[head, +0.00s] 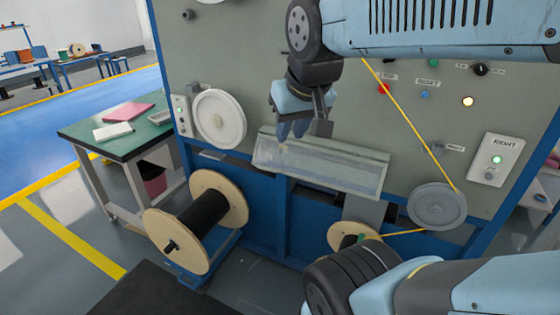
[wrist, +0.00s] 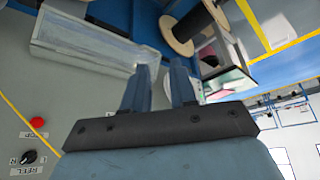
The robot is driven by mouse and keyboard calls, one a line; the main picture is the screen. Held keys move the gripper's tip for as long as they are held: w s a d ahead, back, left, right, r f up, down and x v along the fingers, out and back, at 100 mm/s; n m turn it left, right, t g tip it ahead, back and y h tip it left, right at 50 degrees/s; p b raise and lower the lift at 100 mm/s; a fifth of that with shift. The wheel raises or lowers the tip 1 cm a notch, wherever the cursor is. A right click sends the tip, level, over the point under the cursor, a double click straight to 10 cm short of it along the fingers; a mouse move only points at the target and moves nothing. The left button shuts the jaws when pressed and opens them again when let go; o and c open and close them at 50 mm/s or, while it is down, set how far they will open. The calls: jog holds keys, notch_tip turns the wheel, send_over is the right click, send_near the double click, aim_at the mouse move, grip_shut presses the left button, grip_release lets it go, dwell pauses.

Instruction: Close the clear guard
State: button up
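The clear guard (head: 335,172) is a long transparent box-like cover low on the middle of the grey machine panel. It slopes down to the right in the head view. It shows at the upper left of the wrist view (wrist: 85,45). My gripper (head: 291,132) is in front of the panel at the guard's upper left part, its blue fingers overlapping the upper edge in the head view. In the wrist view the two fingers (wrist: 163,72) stand apart with nothing between them, beside the guard's end. Whether they touch it I cannot tell.
A yellow cable runs down to a grey pulley (head: 437,205) at right. A white pulley (head: 219,118) is at left. A wooden reel with black cable (head: 203,222) stands below left, near a green-topped table (head: 118,133). Buttons and a red knob (head: 383,88) sit on the panel.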

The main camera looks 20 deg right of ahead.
jog(key=w, duration=0.2)
jog(key=w+d+f+m, duration=0.1)
jog(key=w+m+h, duration=0.1)
jog(key=w, duration=0.1)
jog(key=shift+w+d+f+g, duration=0.2)
jog(key=shift+w+f+g, duration=0.05)
jog(key=shift+w+g, duration=0.15)
grip_shut()
jog(key=m+g+h, duration=0.1)
jog(key=m+h, duration=0.2)
jog(key=m, duration=0.5)
send_over(265, 168)
jog(key=s+a, duration=0.5)
jog(key=a, duration=0.1)
notch_tip(265, 168, down, 16)
jog(key=x, duration=1.4)
jog(key=shift+s+d, duration=0.1)
jog(key=shift+s, duration=0.15)
